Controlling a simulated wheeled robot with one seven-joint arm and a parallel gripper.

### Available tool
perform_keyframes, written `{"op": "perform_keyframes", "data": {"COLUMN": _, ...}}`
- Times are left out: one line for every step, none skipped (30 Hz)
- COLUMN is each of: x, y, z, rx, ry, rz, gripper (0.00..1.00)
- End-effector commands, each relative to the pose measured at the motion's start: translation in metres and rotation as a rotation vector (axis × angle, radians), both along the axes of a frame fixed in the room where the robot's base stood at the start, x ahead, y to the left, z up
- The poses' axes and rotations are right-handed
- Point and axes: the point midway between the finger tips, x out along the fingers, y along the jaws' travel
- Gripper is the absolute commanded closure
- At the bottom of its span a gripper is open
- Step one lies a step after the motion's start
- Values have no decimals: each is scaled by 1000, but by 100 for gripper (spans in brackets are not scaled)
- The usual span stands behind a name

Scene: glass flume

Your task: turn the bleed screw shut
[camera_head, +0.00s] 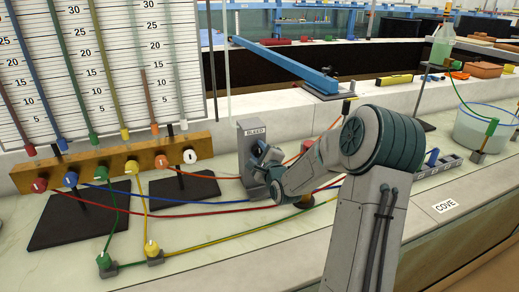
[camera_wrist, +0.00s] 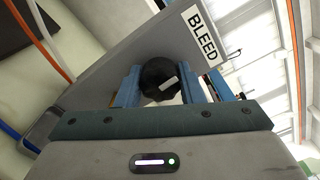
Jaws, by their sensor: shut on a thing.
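The bleed screw is a round black knob (camera_wrist: 160,76) with a white mark, on the face of a grey box (camera_head: 247,153) labelled BLEED. The label (camera_wrist: 203,33) also shows in the wrist view, above right of the knob. My gripper (camera_head: 263,162) is at the box's front face in the head view, and my arm hides the knob there. In the wrist view its two blue fingers stand on either side of the knob, shut on it. The white mark slants up to the right.
A board of coloured tubes (camera_head: 110,65) stands at left behind a wooden manifold (camera_head: 110,163) with several coloured knobs. Red, blue, green and yellow hoses cross the bench near my arm. A clear round tank (camera_head: 480,127) and a bottle (camera_head: 442,42) stand at right.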

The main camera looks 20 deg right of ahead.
Motion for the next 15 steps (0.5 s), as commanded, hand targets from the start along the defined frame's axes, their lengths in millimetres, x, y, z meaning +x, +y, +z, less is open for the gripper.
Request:
{"op": "perform_keyframes", "data": {"x": 0, "y": -1, "z": 0, "rx": 21, "ry": 3, "rz": -2, "gripper": 88}}
{"op": "perform_keyframes", "data": {"x": -1, "y": -1, "z": 0, "rx": 32, "ry": 3, "rz": -2, "gripper": 88}}
{"op": "perform_keyframes", "data": {"x": 0, "y": -1, "z": 0, "rx": 44, "ry": 2, "rz": -1, "gripper": 88}}
{"op": "perform_keyframes", "data": {"x": 0, "y": -1, "z": 0, "rx": 51, "ry": 2, "rz": -1, "gripper": 88}}
{"op": "perform_keyframes", "data": {"x": 0, "y": 0, "z": 0, "rx": 58, "ry": 3, "rz": -1, "gripper": 88}}
{"op": "perform_keyframes", "data": {"x": 0, "y": 0, "z": 0, "rx": 67, "ry": 2, "rz": -1, "gripper": 88}}
{"op": "perform_keyframes", "data": {"x": 0, "y": 0, "z": 0, "rx": 72, "ry": 2, "rz": -1, "gripper": 88}}
{"op": "perform_keyframes", "data": {"x": 0, "y": 0, "z": 0, "rx": 76, "ry": 2, "rz": 0, "gripper": 88}}
{"op": "perform_keyframes", "data": {"x": 0, "y": 0, "z": -1, "rx": 81, "ry": 2, "rz": 0, "gripper": 88}}
{"op": "perform_keyframes", "data": {"x": 0, "y": 0, "z": -1, "rx": 83, "ry": 2, "rz": 0, "gripper": 88}}
{"op": "perform_keyframes", "data": {"x": 0, "y": 0, "z": -1, "rx": 85, "ry": 2, "rz": 0, "gripper": 88}}
{"op": "perform_keyframes", "data": {"x": 0, "y": 0, "z": -1, "rx": 87, "ry": 2, "rz": 0, "gripper": 88}}
{"op": "perform_keyframes", "data": {"x": 0, "y": 0, "z": -1, "rx": 88, "ry": 2, "rz": 0, "gripper": 88}}
{"op": "perform_keyframes", "data": {"x": 0, "y": 0, "z": -1, "rx": 88, "ry": 2, "rz": 0, "gripper": 88}}
{"op": "perform_keyframes", "data": {"x": 0, "y": 0, "z": -1, "rx": 88, "ry": 2, "rz": 0, "gripper": 88}}
